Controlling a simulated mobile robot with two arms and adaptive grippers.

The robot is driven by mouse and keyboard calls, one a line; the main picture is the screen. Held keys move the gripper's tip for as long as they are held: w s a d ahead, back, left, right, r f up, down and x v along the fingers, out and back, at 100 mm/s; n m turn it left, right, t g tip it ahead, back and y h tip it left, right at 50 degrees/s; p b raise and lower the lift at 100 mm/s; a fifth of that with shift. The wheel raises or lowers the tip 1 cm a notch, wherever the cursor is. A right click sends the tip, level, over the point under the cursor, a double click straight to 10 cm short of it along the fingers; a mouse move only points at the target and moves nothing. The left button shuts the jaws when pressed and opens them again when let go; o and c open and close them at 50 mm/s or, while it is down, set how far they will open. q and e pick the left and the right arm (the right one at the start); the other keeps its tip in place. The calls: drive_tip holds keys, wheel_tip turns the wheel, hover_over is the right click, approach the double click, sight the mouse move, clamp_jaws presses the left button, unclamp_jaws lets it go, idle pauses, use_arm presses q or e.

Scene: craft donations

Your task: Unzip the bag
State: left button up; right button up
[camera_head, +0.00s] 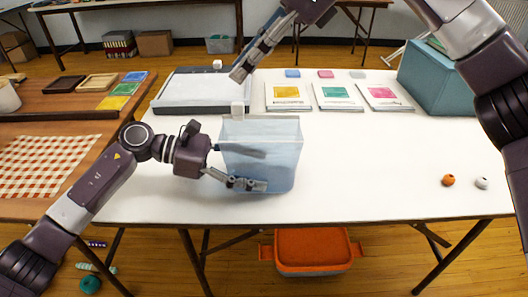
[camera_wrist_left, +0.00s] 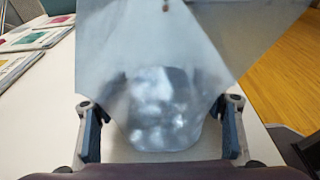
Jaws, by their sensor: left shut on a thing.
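The bag (camera_head: 270,172) is a translucent pale-blue pouch standing upright on the white table, with a pale band along its top edge. In the left wrist view the bag (camera_wrist_left: 165,50) fills the space between the two fingers of my left gripper (camera_wrist_left: 162,130). My right gripper (camera_head: 240,75) is above and behind the bag, apart from it; its finger gap is unclear.
A flat grey-and-white case (camera_head: 190,92) lies behind the bag. Several colored booklets (camera_head: 337,97) lie to the right, with a teal box (camera_head: 435,80) beyond. An orange bead (camera_head: 448,180) and a white bead (camera_head: 482,183) lie at right.

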use_arm(q)
drive_tip(key=o, duration=0.9)
drive_tip(key=shift+o, duration=0.2)
drive_tip(key=v, duration=1.1)
drive_tip(key=shift+a, duration=0.15)
drive_tip(key=shift+a+r, duration=0.2)
drive_tip(key=shift+a, duration=0.15)
